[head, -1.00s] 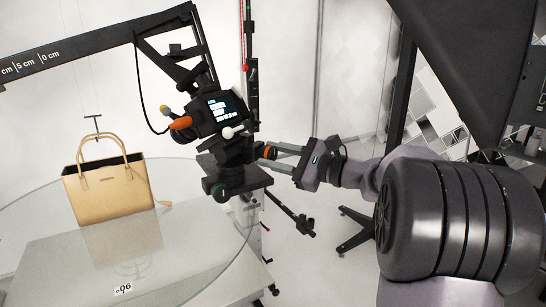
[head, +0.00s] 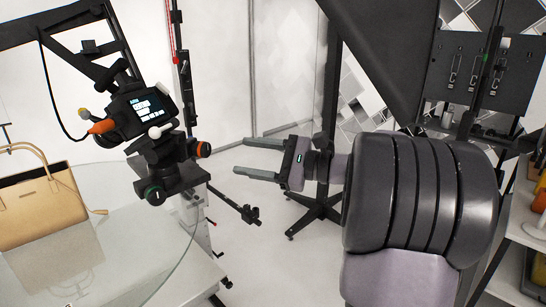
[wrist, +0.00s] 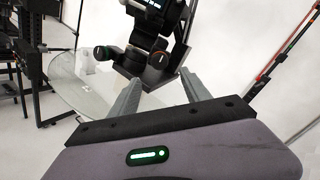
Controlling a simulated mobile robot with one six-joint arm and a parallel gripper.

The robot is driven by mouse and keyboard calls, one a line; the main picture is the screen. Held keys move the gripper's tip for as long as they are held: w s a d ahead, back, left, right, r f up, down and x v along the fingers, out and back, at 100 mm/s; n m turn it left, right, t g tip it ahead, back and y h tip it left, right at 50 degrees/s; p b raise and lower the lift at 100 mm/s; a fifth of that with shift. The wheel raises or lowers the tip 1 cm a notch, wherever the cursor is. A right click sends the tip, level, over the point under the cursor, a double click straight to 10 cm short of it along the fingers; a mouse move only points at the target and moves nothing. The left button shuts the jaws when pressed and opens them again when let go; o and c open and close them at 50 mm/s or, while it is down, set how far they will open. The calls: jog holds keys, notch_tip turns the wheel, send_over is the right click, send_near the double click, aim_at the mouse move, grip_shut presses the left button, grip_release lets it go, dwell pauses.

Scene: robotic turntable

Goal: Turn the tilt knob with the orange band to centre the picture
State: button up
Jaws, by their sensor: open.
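The tilt knob with the orange band (head: 204,149) is on the right side of the black head under the camera (head: 150,106). My gripper (head: 244,156) is open and empty to the right of the orange-banded knob, with a clear gap. In the wrist view my open fingers (wrist: 159,78) point toward the head.
A tan handbag (head: 40,208) stands on the round glass turntable (head: 150,235) at the left. An orange plug and cable sit on the camera's left. A black stand (head: 318,205) is behind my gripper, and shelves (head: 520,230) stand at right.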

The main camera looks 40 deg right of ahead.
jog(key=v, duration=0.6)
jog(key=shift+s, duration=0.15)
jog(key=a+f+n+g, duration=0.2)
jog(key=a+f+g, duration=0.1)
jog(key=a, duration=0.4)
jog(key=a+f+n+g, duration=0.2)
jog(key=a+g, duration=0.1)
jog(key=a, duration=0.4)
jog(key=s+a+f+n+g+h+b, duration=0.1)
jog(key=s+a+f+n+g, duration=0.2)
jog(key=a, duration=0.4)
jog(key=s+a+f+n+g+h+b, duration=0.1)
jog(key=s+a+f+n+g+b, duration=0.15)
jog(key=s+a+f, duration=0.35)
jog(key=s+a+f+n+t+h, duration=0.2)
jog(key=s+f+n+h, duration=0.3)
jog(key=n, duration=0.3)
jog(key=shift+s+a+f+b, duration=0.3)
jog(key=shift+s+a, duration=0.3)
jog(key=shift+s, duration=0.1)
jog(key=shift+n, duration=0.25)
